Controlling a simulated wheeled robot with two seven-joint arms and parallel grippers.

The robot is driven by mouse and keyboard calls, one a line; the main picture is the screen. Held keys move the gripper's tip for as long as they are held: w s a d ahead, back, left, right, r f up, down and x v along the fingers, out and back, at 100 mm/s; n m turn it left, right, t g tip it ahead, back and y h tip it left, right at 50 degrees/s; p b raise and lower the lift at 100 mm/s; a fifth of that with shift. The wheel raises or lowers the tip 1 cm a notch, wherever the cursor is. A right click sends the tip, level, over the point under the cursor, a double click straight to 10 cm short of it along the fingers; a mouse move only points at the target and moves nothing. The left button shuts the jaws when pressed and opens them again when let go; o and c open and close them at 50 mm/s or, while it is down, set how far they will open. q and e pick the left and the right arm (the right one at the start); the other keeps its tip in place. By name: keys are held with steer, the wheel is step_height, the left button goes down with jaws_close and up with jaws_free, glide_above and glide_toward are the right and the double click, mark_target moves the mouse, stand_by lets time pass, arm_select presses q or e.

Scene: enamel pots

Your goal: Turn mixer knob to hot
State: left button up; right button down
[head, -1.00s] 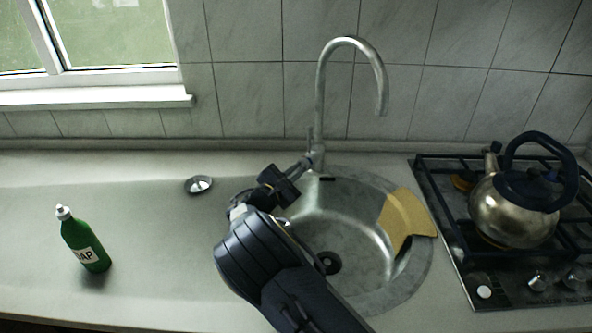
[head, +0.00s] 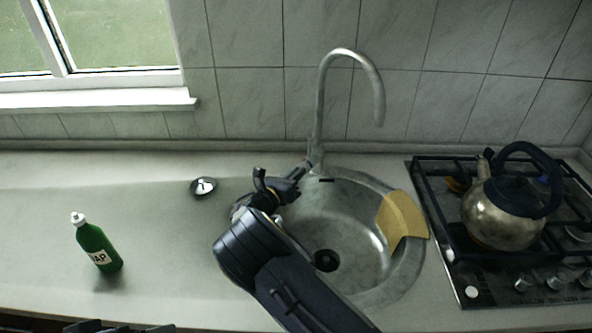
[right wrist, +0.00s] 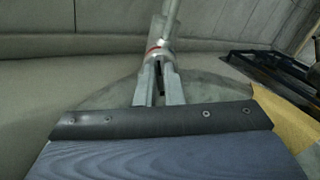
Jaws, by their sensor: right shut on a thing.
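The mixer tap (head: 319,115) stands upright behind the round sink, with a tall curved spout. Its knob is at the foot of the spout, mostly hidden by my gripper in the head view. In the right wrist view, the fingers (right wrist: 158,88) are closed around a small part at the tap body (right wrist: 161,54), where a red mark shows. I cannot tell the knob's exact angle. My left gripper is not clearly seen.
The steel sink (head: 345,215) has a yellow cloth (head: 402,219) over its right rim. A kettle (head: 500,213) stands on the gas hob (head: 470,270) at right. A green soap bottle (head: 98,247) and a small metal disc (head: 203,187) are on the left counter. A dark shape edges in at the bottom left.

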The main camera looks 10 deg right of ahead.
steer(key=shift+n+p, duration=0.7)
steer(key=shift+n, duration=1.2)
steer(key=c, duration=1.5)
jaws_free()
steer(key=shift+c, duration=0.2)
steer(key=shift+a, duration=0.1)
steer(key=b+v, duration=0.1)
steer(key=v, duration=0.6)
steer(key=shift+s+a, duration=0.25)
steer(key=shift+a, duration=0.05)
